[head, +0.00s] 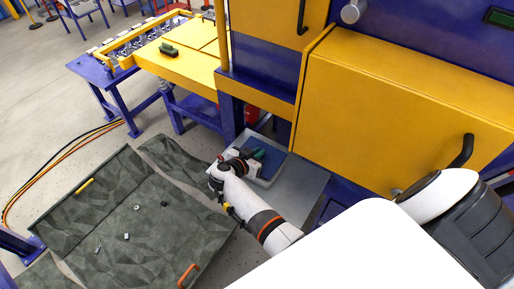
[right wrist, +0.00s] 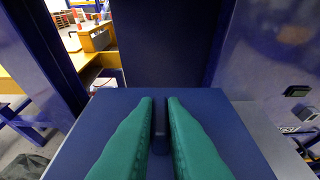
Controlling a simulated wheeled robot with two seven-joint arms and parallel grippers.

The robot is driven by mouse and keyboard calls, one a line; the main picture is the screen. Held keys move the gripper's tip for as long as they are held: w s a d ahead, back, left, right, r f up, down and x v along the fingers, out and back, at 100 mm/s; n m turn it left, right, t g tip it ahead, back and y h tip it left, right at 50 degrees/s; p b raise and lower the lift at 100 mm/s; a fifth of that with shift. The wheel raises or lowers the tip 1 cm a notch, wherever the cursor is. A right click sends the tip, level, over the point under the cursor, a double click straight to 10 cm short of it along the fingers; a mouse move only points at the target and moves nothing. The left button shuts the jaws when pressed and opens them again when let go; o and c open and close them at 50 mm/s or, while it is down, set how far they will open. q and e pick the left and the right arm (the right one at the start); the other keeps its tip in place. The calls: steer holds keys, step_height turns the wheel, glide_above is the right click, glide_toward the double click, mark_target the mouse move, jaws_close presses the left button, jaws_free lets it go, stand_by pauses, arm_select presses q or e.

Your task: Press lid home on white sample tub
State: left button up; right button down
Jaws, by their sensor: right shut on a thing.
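My right gripper (head: 257,153), with green fingers, reaches over a flat blue panel (head: 273,158) inside a pale rim (head: 265,183), beside the machine. The blue panel looks like the lid and the pale rim like the white tub, but the gripper and arm cover much of both. In the right wrist view the blue panel (right wrist: 90,140) spreads under the gripper (right wrist: 160,101). The fingers are nearly parallel, closed on a dark blue upright part (right wrist: 160,143) that looks like the lid's grip. Whether the lid is fully seated cannot be told. My left gripper is out of view.
A grey shelf (head: 308,178) carries the tub beneath the yellow machine door (head: 390,110). A blue post (head: 231,118) stands close behind. A yellow-topped table (head: 185,70) is farther back.

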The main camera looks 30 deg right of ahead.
steer(key=shift+p, duration=0.45)
stand_by(0.7)
steer(key=shift+f+b, duration=0.4)
steer(key=shift+f, duration=0.55)
stand_by(0.4)
steer(key=c, duration=1.4)
jaws_free()
step_height(320, 180, up, 8)
steer(key=p, duration=0.9)
steer(key=shift+r, duration=1.05)
